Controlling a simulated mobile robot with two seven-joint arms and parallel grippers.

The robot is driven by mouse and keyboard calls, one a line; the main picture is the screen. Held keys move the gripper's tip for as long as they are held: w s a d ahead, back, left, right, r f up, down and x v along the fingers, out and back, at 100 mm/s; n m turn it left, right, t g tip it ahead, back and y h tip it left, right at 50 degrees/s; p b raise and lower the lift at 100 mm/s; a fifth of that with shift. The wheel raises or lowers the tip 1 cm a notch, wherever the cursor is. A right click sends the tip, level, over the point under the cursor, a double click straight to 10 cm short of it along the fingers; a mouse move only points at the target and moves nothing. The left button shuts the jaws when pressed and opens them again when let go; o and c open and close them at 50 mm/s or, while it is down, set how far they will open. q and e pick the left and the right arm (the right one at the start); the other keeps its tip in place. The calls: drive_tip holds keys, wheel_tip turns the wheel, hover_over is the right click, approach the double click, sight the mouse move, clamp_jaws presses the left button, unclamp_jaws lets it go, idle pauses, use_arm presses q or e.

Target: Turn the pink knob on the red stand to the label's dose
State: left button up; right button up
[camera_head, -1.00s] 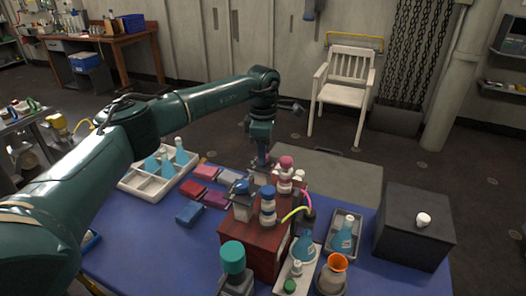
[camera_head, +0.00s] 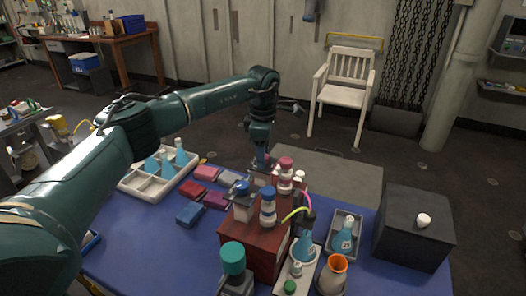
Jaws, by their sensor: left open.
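The red stand (camera_head: 262,246) is a dark red box on the blue table. Several capped bottle-like columns with knobs stand on its top. The pink knob (camera_head: 286,162) is at the back of the stand, on a white column with red bands. A blue knob (camera_head: 268,191) is in front of it, and another blue knob (camera_head: 240,187) is to its left. My left gripper (camera_head: 262,167) is open and points down just left of the pink knob, apparently apart from it. Its fingertips are small and partly hidden behind the knobs. The dose label cannot be read. My right gripper is not in view.
A white rack with blue flasks (camera_head: 135,182) and several red, purple and blue boxes (camera_head: 190,214) lie left. A teal-capped bottle (camera_head: 233,262) stands in front. Flasks in trays (camera_head: 343,233), an orange-rimmed vessel (camera_head: 333,272) and a dark box (camera_head: 413,235) are right.

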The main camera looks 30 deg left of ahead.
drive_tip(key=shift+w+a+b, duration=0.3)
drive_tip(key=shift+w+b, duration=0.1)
drive_tip(key=shift+b, duration=0.35)
use_arm(q)
wheel_tip(320, 180, up, 13)
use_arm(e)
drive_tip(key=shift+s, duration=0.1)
use_arm(q)
drive_tip(key=shift+r, duration=0.1)
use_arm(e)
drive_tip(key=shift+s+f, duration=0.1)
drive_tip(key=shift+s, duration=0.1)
